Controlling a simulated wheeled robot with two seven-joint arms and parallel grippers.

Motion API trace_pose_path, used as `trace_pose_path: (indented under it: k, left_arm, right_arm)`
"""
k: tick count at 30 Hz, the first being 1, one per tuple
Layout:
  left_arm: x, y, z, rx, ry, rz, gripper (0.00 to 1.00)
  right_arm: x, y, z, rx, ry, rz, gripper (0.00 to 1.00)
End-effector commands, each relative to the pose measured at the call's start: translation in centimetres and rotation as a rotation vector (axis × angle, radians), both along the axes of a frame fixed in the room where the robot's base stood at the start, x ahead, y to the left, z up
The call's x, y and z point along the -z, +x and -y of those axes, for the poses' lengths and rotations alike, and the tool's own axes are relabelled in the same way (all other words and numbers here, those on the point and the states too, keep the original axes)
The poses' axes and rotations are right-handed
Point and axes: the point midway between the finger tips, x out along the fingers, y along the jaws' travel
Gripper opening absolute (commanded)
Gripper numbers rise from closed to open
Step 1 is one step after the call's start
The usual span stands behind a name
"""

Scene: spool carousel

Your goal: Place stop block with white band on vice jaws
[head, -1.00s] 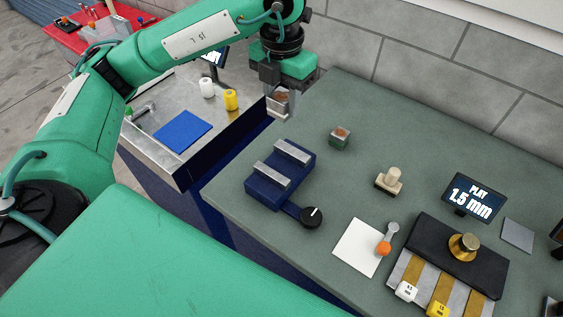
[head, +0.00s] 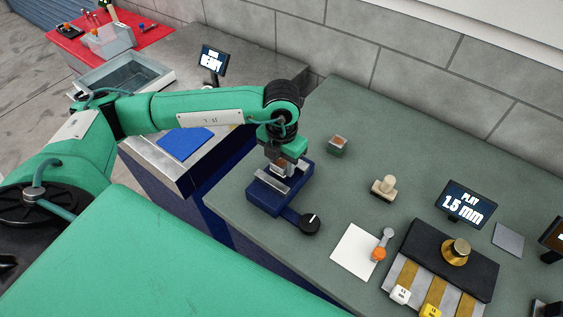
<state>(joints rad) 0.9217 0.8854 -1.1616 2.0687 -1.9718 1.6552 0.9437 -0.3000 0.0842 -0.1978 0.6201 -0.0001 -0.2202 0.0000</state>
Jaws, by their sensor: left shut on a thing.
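The blue vice (head: 263,200) stands near the left edge of the green-grey bench, with two pale metal jaws (head: 269,181) on top. My left gripper (head: 280,168) points down right over the jaws. It is shut on the stop block with white band (head: 281,168), a small block with a brownish face. The fingers and wrist hide much of the block, and I cannot tell whether it touches the jaws. A similar block with a green band (head: 337,146) stands on the bench behind and to the right. My right gripper is not in view.
The vice's black knob (head: 310,224) sticks out at front right. A cream stamp-like piece (head: 383,188), white paper (head: 355,250) and a display reading 1.5 mm (head: 466,203) stand further right. A steel side table holds a blue mat (head: 186,143).

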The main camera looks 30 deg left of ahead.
Motion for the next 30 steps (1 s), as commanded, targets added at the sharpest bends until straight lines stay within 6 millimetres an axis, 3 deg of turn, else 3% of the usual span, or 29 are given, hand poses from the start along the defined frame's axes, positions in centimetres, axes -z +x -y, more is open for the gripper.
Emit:
trace_pose_path:
  k: [4, 14, 15, 18, 30]
  left_arm:
    - [1.2, 0.0, 0.0, 0.001, 0.0, 0.001, 0.0]
    - [1.7, 0.0, 0.0, 0.001, 0.0, 0.003, 0.0]
    - [1.7, 0.0, 0.0, 0.001, 0.0, 0.001, 0.42]
    - [1.6, 0.0, 0.0, 0.001, 0.0, 0.001, 0.61]
    - [1.0, 0.0, 0.0, 0.0, 0.001, 0.001, 0.62]
  right_arm:
    - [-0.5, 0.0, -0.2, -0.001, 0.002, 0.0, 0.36]
    - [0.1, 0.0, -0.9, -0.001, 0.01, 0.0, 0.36]
    - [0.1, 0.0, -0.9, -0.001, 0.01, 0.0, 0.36]
    - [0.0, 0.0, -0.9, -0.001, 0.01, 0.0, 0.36]
    - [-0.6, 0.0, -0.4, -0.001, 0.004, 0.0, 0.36]
